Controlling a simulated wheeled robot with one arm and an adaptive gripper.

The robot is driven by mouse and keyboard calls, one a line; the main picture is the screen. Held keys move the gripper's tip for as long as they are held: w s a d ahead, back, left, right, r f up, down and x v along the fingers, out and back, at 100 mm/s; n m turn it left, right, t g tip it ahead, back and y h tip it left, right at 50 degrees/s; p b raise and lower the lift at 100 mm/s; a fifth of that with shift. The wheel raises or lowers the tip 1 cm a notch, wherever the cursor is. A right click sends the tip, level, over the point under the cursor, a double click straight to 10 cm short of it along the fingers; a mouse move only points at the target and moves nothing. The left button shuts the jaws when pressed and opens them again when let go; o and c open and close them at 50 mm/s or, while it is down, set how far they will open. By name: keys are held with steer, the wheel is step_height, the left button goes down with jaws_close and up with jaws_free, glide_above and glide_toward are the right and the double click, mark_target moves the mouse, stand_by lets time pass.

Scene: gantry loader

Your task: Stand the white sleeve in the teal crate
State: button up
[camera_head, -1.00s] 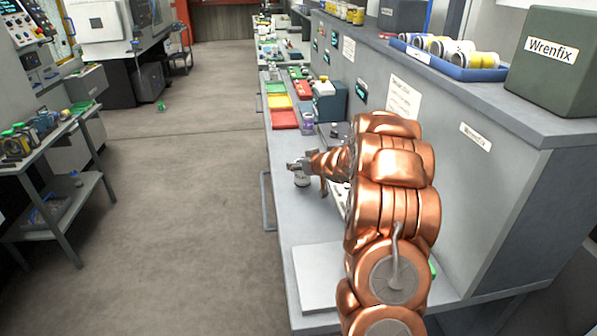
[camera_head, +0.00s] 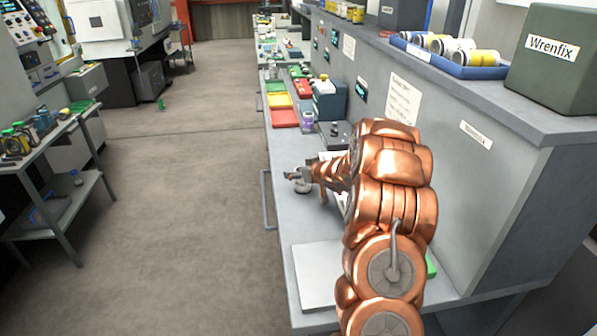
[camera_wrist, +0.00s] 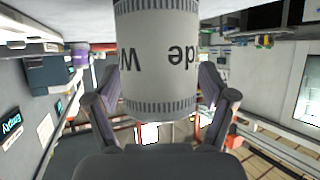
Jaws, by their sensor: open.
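The white sleeve (camera_wrist: 158,60) fills the upper middle of the wrist view, with dark lettering and a striped band. The lettering is upside down in that view. In the head view, a small pale part of the sleeve (camera_head: 302,187) shows on the grey bench, just below my gripper (camera_head: 297,175). My gripper is open, with one finger on each side of the sleeve in the wrist view (camera_wrist: 160,110). I cannot tell whether either finger touches it. A dark teal box-like thing (camera_head: 329,104) stands farther along the bench; I cannot tell whether it is the teal crate.
Green, yellow and red trays (camera_head: 285,119) lie along the bench beyond my gripper. A purple-labelled container (camera_head: 307,121) stands beside them. A pale flat plate (camera_head: 315,270) lies on the near bench. A blue tray of cans (camera_head: 460,66) sits on the upper shelf.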

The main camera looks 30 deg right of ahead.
steer(key=shift+s+r, duration=0.3)
steer(key=shift+s, duration=0.05)
steer(key=v, duration=1.1)
steer(key=shift+b, duration=0.4)
